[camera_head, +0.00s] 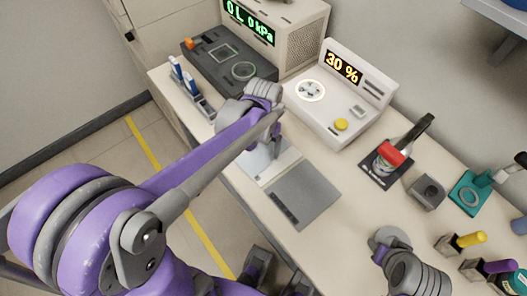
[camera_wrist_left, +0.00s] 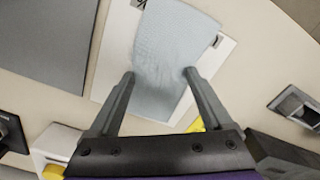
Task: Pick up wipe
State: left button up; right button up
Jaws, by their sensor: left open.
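The wipe is a light blue-grey cloth (camera_wrist_left: 172,45) in the left wrist view. It lies over a white plate (camera_wrist_left: 112,62) with small clips near the plate's far edge. In the head view the wipe is mostly hidden by my left arm, with a pale part (camera_head: 262,160) showing. My left gripper (camera_wrist_left: 159,74) is open, with one finger at each side edge of the wipe. It also shows in the head view (camera_head: 274,146), above the plate. I cannot tell whether the fingertips touch the cloth.
A grey flat panel (camera_head: 305,195) lies beside the plate. A white device with a 30 % display (camera_head: 336,100) stands behind it, and a dark tray device (camera_head: 228,68) is at the back left. A red-topped item (camera_head: 390,155) stands to the right. The table's front edge is close.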

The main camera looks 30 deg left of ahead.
pick_arm(q)
jog(key=shift+a, duration=0.1)
grip_shut()
dwell(0.5)
notch_tip(320, 180, up, 12)
jog(key=p, duration=0.8)
pick_arm(e)
notch_tip(320, 180, up, 10)
jog(key=w, duration=0.2)
jog(key=shift+f+t, duration=0.15)
jog(key=shift+t, duration=0.15)
pick_arm(q)
jog(key=shift+s, duration=0.1)
pick_arm(e)
jog(key=shift+a, duration=0.1)
